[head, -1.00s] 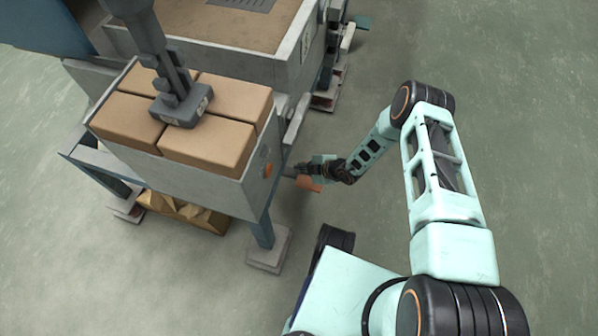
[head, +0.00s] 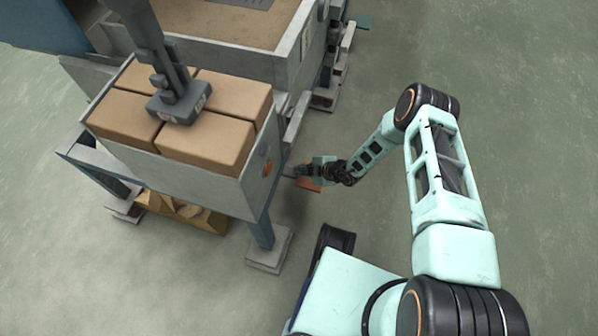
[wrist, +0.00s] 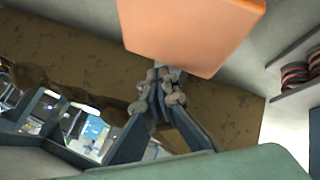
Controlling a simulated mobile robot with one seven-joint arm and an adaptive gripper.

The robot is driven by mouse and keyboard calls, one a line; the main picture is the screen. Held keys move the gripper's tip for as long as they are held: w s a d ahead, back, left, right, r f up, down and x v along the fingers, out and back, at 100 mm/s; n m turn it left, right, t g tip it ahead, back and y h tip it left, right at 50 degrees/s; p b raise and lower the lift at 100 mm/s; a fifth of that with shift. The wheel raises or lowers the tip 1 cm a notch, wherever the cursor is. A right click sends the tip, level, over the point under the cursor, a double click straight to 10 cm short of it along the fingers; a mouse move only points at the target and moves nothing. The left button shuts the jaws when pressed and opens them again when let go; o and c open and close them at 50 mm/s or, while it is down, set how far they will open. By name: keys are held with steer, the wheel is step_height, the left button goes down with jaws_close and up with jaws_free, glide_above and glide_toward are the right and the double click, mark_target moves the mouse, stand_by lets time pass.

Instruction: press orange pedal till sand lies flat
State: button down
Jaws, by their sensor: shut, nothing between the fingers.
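The orange pedal (head: 308,185) sits low beside the machine's near leg in the head view. It also fills the top of the wrist view (wrist: 190,30), as a flat orange plate. My gripper (head: 300,171) is shut and empty, at the pedal's upper edge in the head view. In the wrist view its closed fingertips (wrist: 160,84) lie just under the pedal's lower edge; I cannot tell if they touch it. Tan material in the grey box (head: 170,176) forms several blocks with grooves between them; I cannot tell whether it is the sand. A grey ram (head: 179,103) stands on it.
A larger grey bin (head: 287,62) with a flat tan surface stands behind. A near leg with a foot plate (head: 268,250) is left of my base. A crumpled golden heap (head: 180,213) lies under the box. Open floor (head: 530,120) is at the right.

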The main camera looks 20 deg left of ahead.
mark_target(298, 175)
steer(key=shift+d+f+b, duration=0.1)
steer(key=shift+f+b, duration=0.4)
steer(key=shift+f, duration=0.8)
stand_by(0.7)
steer(key=shift+d+f, duration=0.25)
steer(key=shift+f, duration=0.8)
stand_by(0.7)
steer(key=shift+a+r, duration=0.1)
steer(key=shift+s+a+r+p, duration=0.1)
steer(key=shift+a+r+p, duration=0.1)
steer(key=shift+r+p, duration=0.85)
steer(key=shift+a+r+p, duration=0.2)
steer(key=shift+r+p, duration=1.15)
steer(key=shift+r, duration=0.55)
steer(key=shift+a+r+p, duration=0.15)
steer(key=shift+r+p, duration=1.85)
steer(key=shift+r, duration=0.45)
